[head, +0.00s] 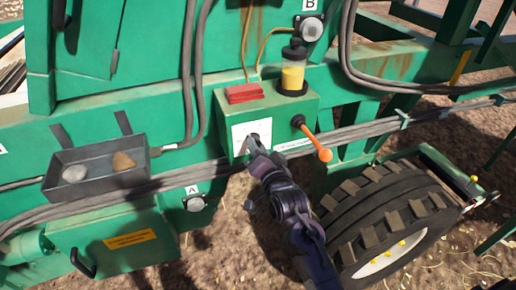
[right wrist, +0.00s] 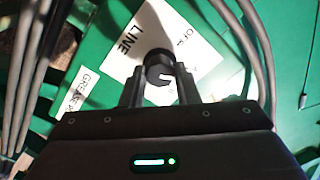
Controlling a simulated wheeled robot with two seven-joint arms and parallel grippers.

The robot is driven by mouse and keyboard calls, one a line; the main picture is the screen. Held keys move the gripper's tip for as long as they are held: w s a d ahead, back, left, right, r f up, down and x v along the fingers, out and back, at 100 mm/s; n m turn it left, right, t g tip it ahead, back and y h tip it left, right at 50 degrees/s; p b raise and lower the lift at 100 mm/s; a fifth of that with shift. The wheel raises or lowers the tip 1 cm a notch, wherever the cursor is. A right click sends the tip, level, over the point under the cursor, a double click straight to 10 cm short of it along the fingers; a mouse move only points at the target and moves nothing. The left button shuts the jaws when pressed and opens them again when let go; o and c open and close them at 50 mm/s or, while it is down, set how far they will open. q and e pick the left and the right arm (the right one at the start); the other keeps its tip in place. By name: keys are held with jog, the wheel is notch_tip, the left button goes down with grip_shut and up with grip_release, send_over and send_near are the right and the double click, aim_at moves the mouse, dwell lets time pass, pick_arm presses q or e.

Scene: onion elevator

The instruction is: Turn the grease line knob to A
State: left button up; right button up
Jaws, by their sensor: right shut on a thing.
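The grease line knob (right wrist: 158,64) is a dark round knob on a white label plate (right wrist: 120,50) that reads "LINE" and "OFF". In the head view the plate (head: 241,135) is on the front of a green box (head: 290,118), and my gripper partly covers the knob. My right gripper (head: 252,146) reaches up to the plate from below. In the right wrist view its two fingers (right wrist: 158,75) are shut on the knob, one on each side. I cannot read where the knob points. My left gripper is not in view.
An orange-tipped lever (head: 318,145) sticks out right of the plate. A yellow grease reservoir (head: 293,75) and a red block (head: 245,93) sit on top of the box. A grey tray (head: 95,165) is at left, fittings marked A (head: 196,203) and B (head: 311,30) nearby, a large tire (head: 395,215) at right.

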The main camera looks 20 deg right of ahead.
jog(key=o, duration=1)
jog(key=s+b, duration=0.2)
jog(key=s, duration=0.5)
jog(key=shift+s+d+b, duration=0.15)
jog(key=shift+s+b, duration=0.15)
jog(key=shift+s, duration=0.05)
